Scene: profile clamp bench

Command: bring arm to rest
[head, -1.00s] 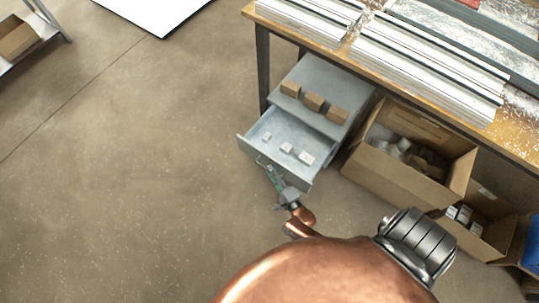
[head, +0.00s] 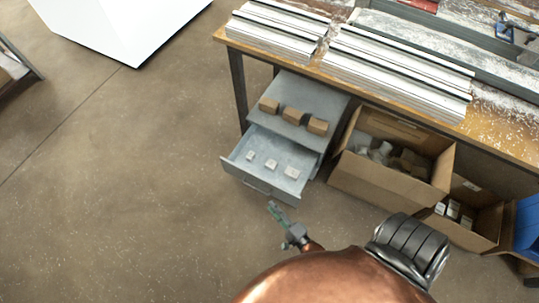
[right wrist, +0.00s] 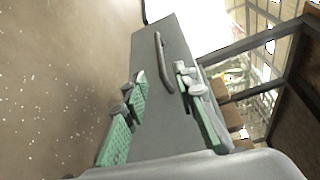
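My right gripper (head: 274,210) hangs over the floor just in front of the pulled-out grey drawer (head: 234,165), with a small gap to the drawer front. In the right wrist view its two green-padded fingers (right wrist: 160,78) stand apart and nothing is between them. The drawer front with its dark bar handle (right wrist: 161,62) shows beyond the fingertips, free of them. In the head view, several small pale blocks lie in the open drawer. My left gripper is not in view.
Brown blocks (head: 292,115) sit on the cabinet top (head: 318,92). A workbench (head: 370,92) with metal profiles stands above. Open cardboard boxes (head: 385,192) stand right of the cabinet. The floor (head: 120,200) to the left is clear, up to a white block-shaped object (head: 130,25).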

